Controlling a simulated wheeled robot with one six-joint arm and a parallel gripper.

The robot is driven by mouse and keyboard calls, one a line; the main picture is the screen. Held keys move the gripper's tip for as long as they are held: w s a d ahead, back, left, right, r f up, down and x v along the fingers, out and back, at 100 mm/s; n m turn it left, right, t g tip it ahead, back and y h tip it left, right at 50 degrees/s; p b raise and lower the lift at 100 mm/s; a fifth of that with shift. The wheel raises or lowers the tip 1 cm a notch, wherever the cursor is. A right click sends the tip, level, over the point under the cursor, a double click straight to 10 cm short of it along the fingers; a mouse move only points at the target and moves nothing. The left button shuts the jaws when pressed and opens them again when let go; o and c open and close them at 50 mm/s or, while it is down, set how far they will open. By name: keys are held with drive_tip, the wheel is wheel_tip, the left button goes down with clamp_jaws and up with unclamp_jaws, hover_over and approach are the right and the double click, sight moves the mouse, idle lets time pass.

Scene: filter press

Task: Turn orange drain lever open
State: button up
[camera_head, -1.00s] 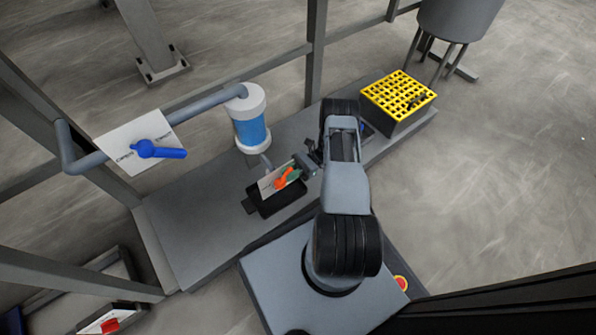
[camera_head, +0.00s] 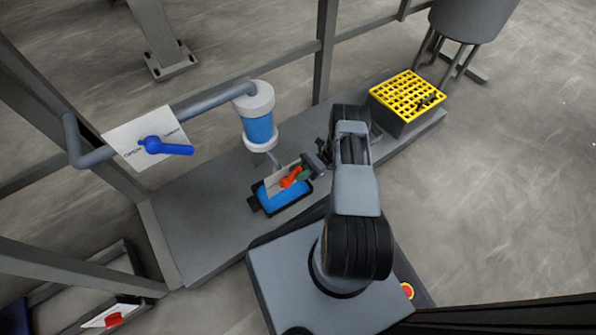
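The orange drain lever (camera_head: 291,176) sits in front of a pale label plate (camera_head: 275,181) below the filter housing (camera_head: 257,120). The housing is a clear cylinder with white ends and blue liquid inside. A black tray (camera_head: 256,204) under the lever holds blue liquid (camera_head: 284,195). My gripper (camera_head: 306,172) is just right of the lever, close to it. A small green part shows between them. The fingers are too small and partly hidden to tell whether they touch the lever or are open.
A blue lever (camera_head: 164,147) with a white label plate is on the pipe at left. A dark box with a yellow grid top (camera_head: 407,93) stands at the bench's right end. The grey bench (camera_head: 190,232) is clear left of the tray. Frame posts (camera_head: 325,45) rise behind.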

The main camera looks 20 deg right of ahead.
sight(297, 167)
drive_tip(key=shift+o, duration=0.6)
drive_tip(key=shift+a, duration=0.1)
drive_tip(key=shift+r, duration=0.1)
drive_tip(key=shift+r+p, duration=0.3)
wheel_tip(297, 167, up, 3)
drive_tip(key=shift+f+p, duration=0.1)
drive_tip(key=shift+p, duration=1)
drive_tip(key=s+a+r+p, duration=0.1)
drive_tip(key=s+r+p, duration=0.6)
drive_tip(key=s, duration=0.7)
drive_tip(key=shift+a+r+p, duration=0.15)
drive_tip(key=shift+r+p, duration=0.15)
drive_tip(key=shift+r, duration=0.9)
